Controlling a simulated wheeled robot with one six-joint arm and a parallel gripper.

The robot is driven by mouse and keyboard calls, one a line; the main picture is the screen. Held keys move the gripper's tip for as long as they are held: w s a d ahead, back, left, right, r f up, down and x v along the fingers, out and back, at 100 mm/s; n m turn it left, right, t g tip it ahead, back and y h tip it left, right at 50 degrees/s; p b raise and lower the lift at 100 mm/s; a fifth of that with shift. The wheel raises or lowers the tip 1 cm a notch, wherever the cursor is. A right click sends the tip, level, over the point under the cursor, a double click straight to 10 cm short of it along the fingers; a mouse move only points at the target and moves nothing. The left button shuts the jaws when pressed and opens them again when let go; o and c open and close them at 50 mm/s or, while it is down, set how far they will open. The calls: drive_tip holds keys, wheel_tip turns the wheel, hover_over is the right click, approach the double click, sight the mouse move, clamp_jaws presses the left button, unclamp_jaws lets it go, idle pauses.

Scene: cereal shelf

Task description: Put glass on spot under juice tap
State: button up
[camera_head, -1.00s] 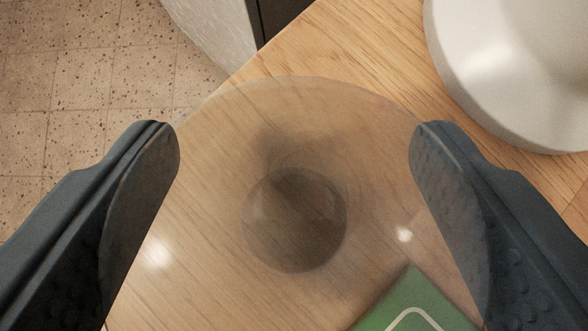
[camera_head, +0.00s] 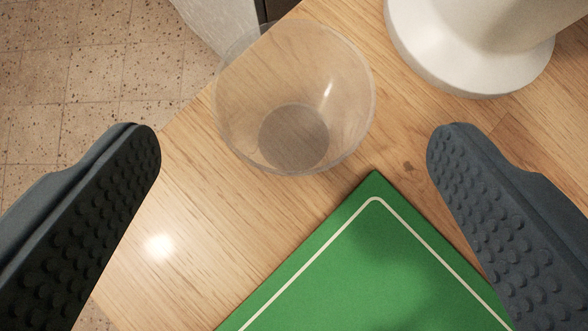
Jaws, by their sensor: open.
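The clear, empty glass (camera_head: 294,100) stands on the wooden counter near its edge, in the upper middle of the view. My gripper (camera_head: 294,140) is open, with its two dark, studded fingers wide apart at the left and right. The glass lies beyond the fingertips, not between them, and nothing is held. A green mat (camera_head: 370,265) with a pale border line lies just below the glass, and the glass appears to stand off it. A juice tap is not recognisable in view.
A white round base (camera_head: 450,60) stands on the counter (camera_head: 190,190) at the upper right, near the glass. The counter's edge runs diagonally at the left, with the tiled floor (camera_head: 100,60) beyond it. Bare wood lies left of the mat.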

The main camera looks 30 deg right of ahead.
drive_tip(key=shift+v, duration=1.95)
